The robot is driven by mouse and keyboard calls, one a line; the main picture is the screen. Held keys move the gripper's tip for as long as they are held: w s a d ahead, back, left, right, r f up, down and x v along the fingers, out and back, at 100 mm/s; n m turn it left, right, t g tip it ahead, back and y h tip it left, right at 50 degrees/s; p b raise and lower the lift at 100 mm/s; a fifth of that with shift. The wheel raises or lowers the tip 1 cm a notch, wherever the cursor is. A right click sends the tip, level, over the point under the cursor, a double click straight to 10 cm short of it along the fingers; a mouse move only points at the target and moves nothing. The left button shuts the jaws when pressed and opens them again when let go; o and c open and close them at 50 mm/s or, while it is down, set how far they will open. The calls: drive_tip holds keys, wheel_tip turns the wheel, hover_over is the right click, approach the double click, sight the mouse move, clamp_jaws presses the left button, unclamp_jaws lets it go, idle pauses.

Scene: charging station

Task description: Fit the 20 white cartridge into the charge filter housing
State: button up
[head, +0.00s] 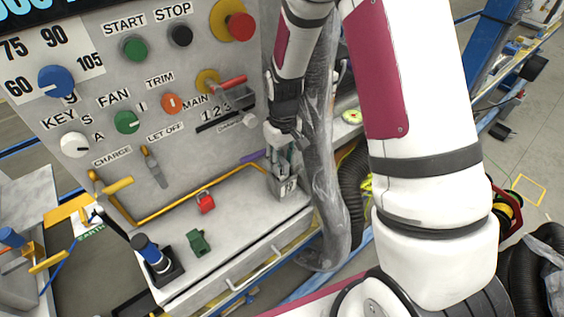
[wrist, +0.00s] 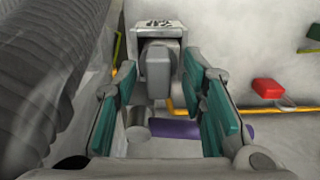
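My gripper (wrist: 163,92) is open, its two teal-padded fingers wide apart. In the head view my gripper (head: 281,160) points down at the right end of the panel's ledge, over a small grey box with a dark label (head: 289,189). The labelled box also shows in the wrist view (wrist: 157,28), just beyond the fingertips. A plain grey block (wrist: 158,68) stands at its near side, between the fingers, with no clear grip on it. I cannot tell whether this block is the white cartridge, or whether the box is the charge filter housing. I can read no "20".
A purple cylinder (wrist: 174,129) lies beside a pale round end below the block. A yellow pipe (head: 200,193) runs along the ledge, with a red padlock-like piece (head: 205,202) near it. A ribbed grey hose is close on the left in the wrist view (wrist: 45,75).

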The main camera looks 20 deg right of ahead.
drive_tip(key=s+r+m+t, duration=0.1)
drive_tip(key=s+r, duration=0.4)
drive_tip(key=r, duration=0.7)
drive_tip(key=s+r+t, duration=0.1)
drive_tip(key=s+r, duration=0.3)
drive_tip(key=r, duration=0.8)
drive_tip(key=s+r+m+t, duration=0.1)
drive_tip(key=s+r, duration=0.1)
drive_tip(key=s, duration=0.6)
drive_tip(key=s+r+m+t, duration=0.1)
drive_tip(key=s+r, duration=0.1)
drive_tip(key=s, duration=0.6)
drive_tip(key=shift+d+r+m, duration=0.15)
drive_tip(key=shift+r+m, duration=0.15)
drive_tip(key=shift+r, duration=0.05)
